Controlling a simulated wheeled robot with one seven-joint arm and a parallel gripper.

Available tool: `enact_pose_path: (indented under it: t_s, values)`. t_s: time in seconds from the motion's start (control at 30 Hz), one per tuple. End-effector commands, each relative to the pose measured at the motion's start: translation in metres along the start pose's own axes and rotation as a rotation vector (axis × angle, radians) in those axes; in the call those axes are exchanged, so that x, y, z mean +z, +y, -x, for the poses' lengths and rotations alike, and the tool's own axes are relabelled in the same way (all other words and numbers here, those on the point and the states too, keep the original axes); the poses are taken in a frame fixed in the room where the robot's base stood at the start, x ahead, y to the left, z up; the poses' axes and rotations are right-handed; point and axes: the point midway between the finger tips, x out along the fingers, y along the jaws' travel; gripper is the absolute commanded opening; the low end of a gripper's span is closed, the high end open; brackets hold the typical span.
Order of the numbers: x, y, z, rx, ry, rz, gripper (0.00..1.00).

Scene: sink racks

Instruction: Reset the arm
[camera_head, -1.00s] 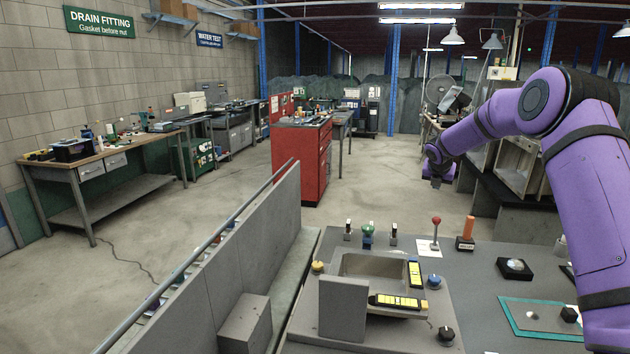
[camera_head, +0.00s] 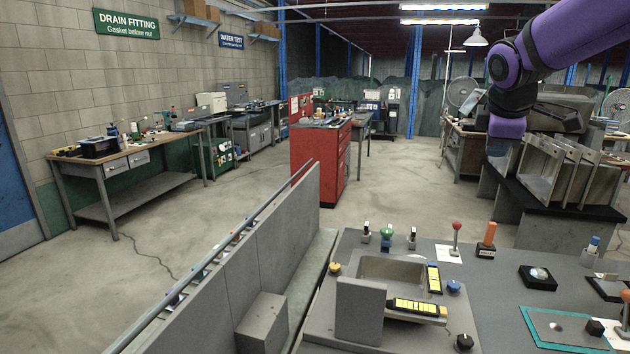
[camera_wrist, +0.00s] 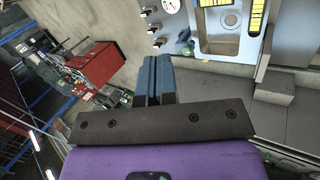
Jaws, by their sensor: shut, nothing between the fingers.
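My purple arm (camera_head: 575,40) reaches in from the upper right of the head view, raised above the counter, with its dark and purple wrist end hanging near the grey rack. My gripper (camera_wrist: 153,62) shows in the wrist view as two blue-grey fingers side by side, closed against each other with nothing between them. It is in the air, clear of the counter. The fingertips are not clearly visible in the head view.
A sink basin (camera_head: 392,270) with yellow-marked strips (camera_head: 417,307) sits in the grey counter (camera_head: 470,290). Knobs and an orange-handled piece (camera_head: 489,236) stand around it. A grey slotted rack (camera_head: 555,170) stands below my arm. A red cabinet (camera_head: 318,165) stands beyond open floor.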

Motion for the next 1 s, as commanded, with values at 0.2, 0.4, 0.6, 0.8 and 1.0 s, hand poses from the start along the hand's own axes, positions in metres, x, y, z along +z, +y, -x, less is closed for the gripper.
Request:
enact_pose_path:
  t_s: [0.2, 0.4, 0.6, 0.8, 1.0]
  values:
    - [0.024, -0.072, 0.051, -0.033, 0.035, -0.336, 0.0]
    - [0.046, -0.142, 0.08, -0.085, 0.069, -0.646, 0.0]
    - [0.066, -0.21, 0.096, -0.156, 0.1, -0.939, 0.0]
    - [0.077, -0.253, 0.099, -0.216, 0.113, -1.128, 0.0]
    - [0.079, -0.265, 0.099, -0.234, 0.114, -1.178, 0.0]
